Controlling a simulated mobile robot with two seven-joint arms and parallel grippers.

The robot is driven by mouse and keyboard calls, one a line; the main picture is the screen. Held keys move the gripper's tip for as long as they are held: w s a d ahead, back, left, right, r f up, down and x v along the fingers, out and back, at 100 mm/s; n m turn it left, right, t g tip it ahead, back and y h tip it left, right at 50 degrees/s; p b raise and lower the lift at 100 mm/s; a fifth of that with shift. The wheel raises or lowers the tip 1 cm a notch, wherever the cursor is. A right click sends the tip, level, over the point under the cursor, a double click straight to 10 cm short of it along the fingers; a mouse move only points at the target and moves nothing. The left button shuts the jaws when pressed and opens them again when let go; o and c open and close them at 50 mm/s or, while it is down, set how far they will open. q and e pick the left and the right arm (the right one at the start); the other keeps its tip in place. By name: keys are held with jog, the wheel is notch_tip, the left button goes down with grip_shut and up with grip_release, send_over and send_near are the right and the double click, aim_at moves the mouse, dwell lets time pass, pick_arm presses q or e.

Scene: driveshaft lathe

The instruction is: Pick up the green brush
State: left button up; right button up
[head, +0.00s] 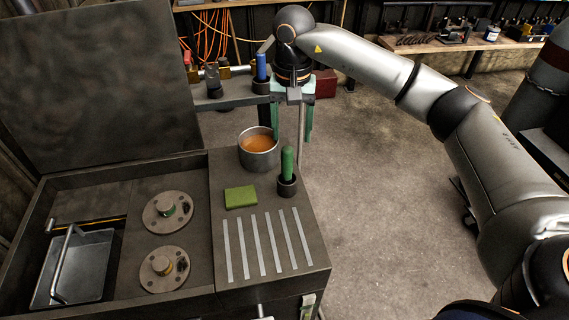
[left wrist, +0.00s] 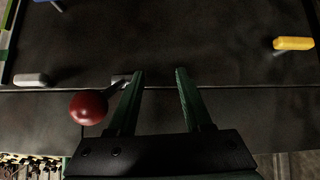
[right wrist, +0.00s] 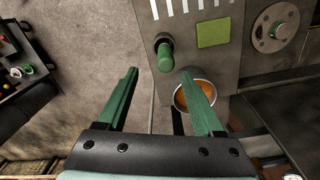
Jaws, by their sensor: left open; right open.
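The green brush (head: 287,163) stands upright in a small dark holder (head: 287,187) at the right side of the workbench. It also shows in the right wrist view (right wrist: 165,58), ahead of the fingertips. My right gripper (head: 292,122) is open and empty, pointing down beyond the brush and the metal pot in the head view. In the right wrist view its green fingers (right wrist: 165,80) are spread, with the brush apart from them. My left gripper (left wrist: 160,72) is open and empty, seen only in the left wrist view, over a dark surface near a red knob.
A metal pot (head: 259,150) with orange liquid stands close behind the brush, beside a green sponge (head: 240,197). Light strips mark the bench front. A blue-handled item (head: 261,67) stands on the rear shelf. The floor right of the bench is clear. A red ball knob (left wrist: 88,108) is near my left gripper.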

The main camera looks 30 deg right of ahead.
aim_at(291, 149)
notch_tip(291, 149, down, 6)
jog(key=shift+s+a+r, duration=0.1)
jog(key=shift+w+a+f+p, duration=0.15)
jog(key=shift+f+p, duration=0.15)
jog(key=shift+f, duration=1.25)
jog(key=shift+w+a+f+p, duration=0.15)
jog(key=shift+f+p, duration=0.15)
jog(key=shift+f, duration=1.25)
grip_shut()
